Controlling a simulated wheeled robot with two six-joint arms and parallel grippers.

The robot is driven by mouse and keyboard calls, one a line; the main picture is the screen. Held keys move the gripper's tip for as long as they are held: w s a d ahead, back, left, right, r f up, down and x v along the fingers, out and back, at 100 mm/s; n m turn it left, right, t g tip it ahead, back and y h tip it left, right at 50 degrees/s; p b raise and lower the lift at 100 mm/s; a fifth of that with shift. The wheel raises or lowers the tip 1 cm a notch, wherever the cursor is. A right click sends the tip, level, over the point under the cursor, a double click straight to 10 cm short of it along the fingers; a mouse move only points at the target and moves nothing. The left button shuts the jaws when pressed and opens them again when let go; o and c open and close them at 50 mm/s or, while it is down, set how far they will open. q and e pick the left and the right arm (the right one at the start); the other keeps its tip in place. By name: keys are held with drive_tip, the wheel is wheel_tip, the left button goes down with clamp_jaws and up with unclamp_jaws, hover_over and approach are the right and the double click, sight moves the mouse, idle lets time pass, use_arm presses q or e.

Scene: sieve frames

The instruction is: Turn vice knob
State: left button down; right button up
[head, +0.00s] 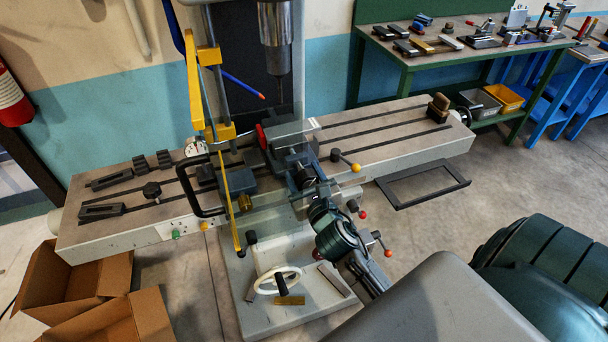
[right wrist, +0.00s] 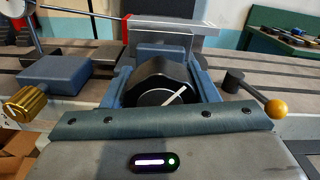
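The machine vice (head: 282,132) is bolted on the slotted table of a milling machine. Its round black knob (right wrist: 160,85) carries a white line slanting up to the right in the right wrist view. My right gripper (head: 303,178) reaches in from the lower right to the front of the vice. In the right wrist view its two blue fingers (right wrist: 162,82) stand on the knob's left and right sides, with no clear gap showing. The fingertips' far ends are partly hidden by the knob. In the head view the gripper and wrist cover most of the knob. My left gripper is not in view.
A lever with a yellow ball (head: 355,167) sits right of the vice. A yellow frame (head: 194,85) and black handle (head: 200,185) stand left. A white handwheel (head: 278,278) is below. Cardboard boxes (head: 75,285) lie lower left; a green workbench (head: 370,45) stands at back right.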

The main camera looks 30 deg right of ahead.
drive_tip(key=c, duration=0.5)
drive_tip(key=shift+o, duration=0.2)
drive_tip(key=shift+m, duration=0.3)
drive_tip(key=shift+m+b, duration=2.65)
drive_tip(key=shift+m, duration=11.95)
drive_tip(key=shift+r, duration=0.1)
